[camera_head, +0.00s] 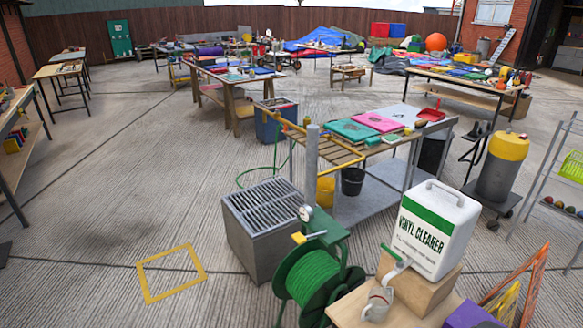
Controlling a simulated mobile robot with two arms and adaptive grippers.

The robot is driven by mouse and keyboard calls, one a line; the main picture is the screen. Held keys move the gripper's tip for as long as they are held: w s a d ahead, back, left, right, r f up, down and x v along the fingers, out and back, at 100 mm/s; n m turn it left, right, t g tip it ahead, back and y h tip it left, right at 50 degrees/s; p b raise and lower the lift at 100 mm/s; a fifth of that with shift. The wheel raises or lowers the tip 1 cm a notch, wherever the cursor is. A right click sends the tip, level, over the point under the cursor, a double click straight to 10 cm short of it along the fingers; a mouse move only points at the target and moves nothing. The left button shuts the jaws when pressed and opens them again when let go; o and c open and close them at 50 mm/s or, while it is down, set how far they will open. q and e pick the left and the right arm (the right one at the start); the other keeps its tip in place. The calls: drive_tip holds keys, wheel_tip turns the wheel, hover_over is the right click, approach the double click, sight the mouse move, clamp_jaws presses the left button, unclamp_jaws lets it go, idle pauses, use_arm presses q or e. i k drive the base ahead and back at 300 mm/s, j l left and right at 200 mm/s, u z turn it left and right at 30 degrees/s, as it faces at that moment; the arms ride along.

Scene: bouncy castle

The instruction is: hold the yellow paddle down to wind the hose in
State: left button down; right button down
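The hose reel (290,293) is a dark green drum at the bottom centre, on a green stand. Green hose (314,277) is wound on it in many turns. A thin green length of hose (240,178) curves over the concrete behind the grey grated box. A small yellow paddle (299,238) sits at the left of the green housing above the drum, below a round gauge (305,213). I cannot tell whether it is pressed. Neither of my grippers is in view, and nothing is seen touching the paddle.
A grey grated box (262,262) stands left of the reel. A grey post (312,165) rises behind the reel. The concrete at left is clear around a yellow floor frame (148,284).

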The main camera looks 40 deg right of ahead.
sight(298, 238)
drive_tip(key=i+z, duration=0.3)
drive_tip(key=z, duration=0.2)
drive_tip(key=i+j+z, duration=0.15)
drive_tip(key=i+z, duration=0.15)
drive_tip(key=z, duration=0.2)
drive_tip(key=i+j+z, duration=0.25)
drive_tip(key=z, duration=0.25)
drive_tip(key=i+j+z, duration=0.2)
drive_tip(key=j+z, duration=0.15)
drive_tip(key=z, duration=0.15)
